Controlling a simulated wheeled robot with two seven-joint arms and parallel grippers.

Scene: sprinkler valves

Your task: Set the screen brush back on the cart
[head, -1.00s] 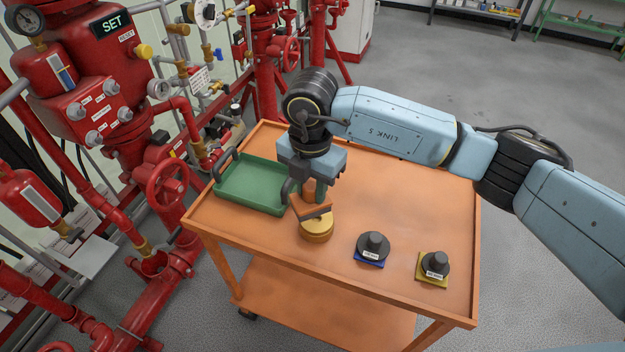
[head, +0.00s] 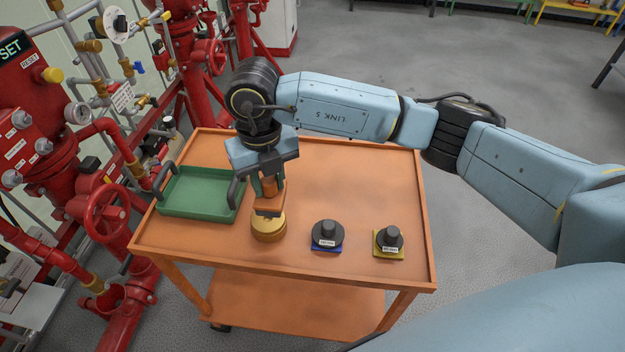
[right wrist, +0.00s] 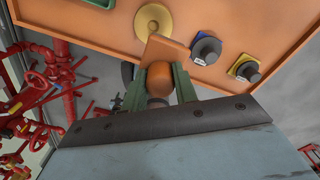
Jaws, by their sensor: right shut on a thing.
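My right gripper (head: 267,186) is shut on the screen brush, holding its orange-brown handle upright over the cart. The brush (head: 268,205) has a flat orange block at its lower end; in the right wrist view the brush (right wrist: 160,78) sits between the fingers. The orange cart (head: 350,180) is below. A round brass-coloured disc (head: 268,228) lies on it just in front of the brush and shows in the right wrist view too (right wrist: 153,20). The block overlaps the disc in the head view; I cannot tell whether they touch. My left gripper is not in view.
A green tray (head: 198,217) stands on the cart left of the gripper. Two dark knobbed discs, one on a blue base (head: 327,235) and one on a yellow base (head: 389,240), stand to the right. Red valve piping (head: 105,212) is close at left. The cart's back right is clear.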

